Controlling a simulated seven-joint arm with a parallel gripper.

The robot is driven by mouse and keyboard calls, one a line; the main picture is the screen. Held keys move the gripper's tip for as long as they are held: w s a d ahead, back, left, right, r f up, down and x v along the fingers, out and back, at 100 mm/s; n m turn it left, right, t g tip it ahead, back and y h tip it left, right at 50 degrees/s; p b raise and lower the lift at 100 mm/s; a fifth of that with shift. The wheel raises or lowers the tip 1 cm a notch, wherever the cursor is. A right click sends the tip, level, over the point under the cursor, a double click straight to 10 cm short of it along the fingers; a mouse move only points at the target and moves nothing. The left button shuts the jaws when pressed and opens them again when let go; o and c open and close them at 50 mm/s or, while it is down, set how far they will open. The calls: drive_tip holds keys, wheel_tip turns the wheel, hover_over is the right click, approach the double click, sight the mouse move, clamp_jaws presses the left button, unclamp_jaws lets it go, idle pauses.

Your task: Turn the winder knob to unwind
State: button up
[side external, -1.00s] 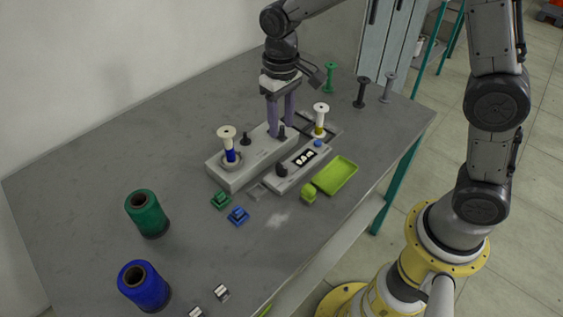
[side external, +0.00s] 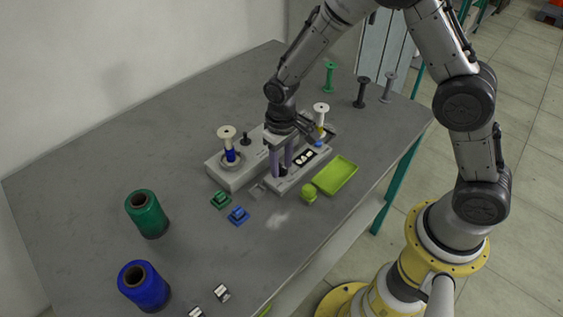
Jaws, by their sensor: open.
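The winder is a light grey block (side external: 219,172). A cream bobbin (side external: 227,133) with blue thread stands on its left end. A control panel (side external: 301,174) lies along its front side, with a dark knob (side external: 283,171) at its left end. My gripper (side external: 281,170) points down over this end of the panel. Its two purple-grey fingers are apart, one on each side of the knob, with nothing seen held. I cannot tell whether they touch the knob, which the fingers partly cover.
A second cream bobbin (side external: 321,109) with yellow thread stands at the block's right end. A dark peg (side external: 246,139) rises from the block. A lime tray (side external: 349,171), green spool (side external: 148,216) and blue spool (side external: 145,287) stand nearby. The left table area is clear.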

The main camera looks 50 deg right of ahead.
clamp_jaws()
drive_tip(key=shift+n, duration=0.3)
idle(0.3)
drive_tip(key=n, duration=0.4)
drive_tip(key=shift+r+n, duration=0.1)
drive_tip(key=shift+n, duration=2.1)
unclamp_jaws()
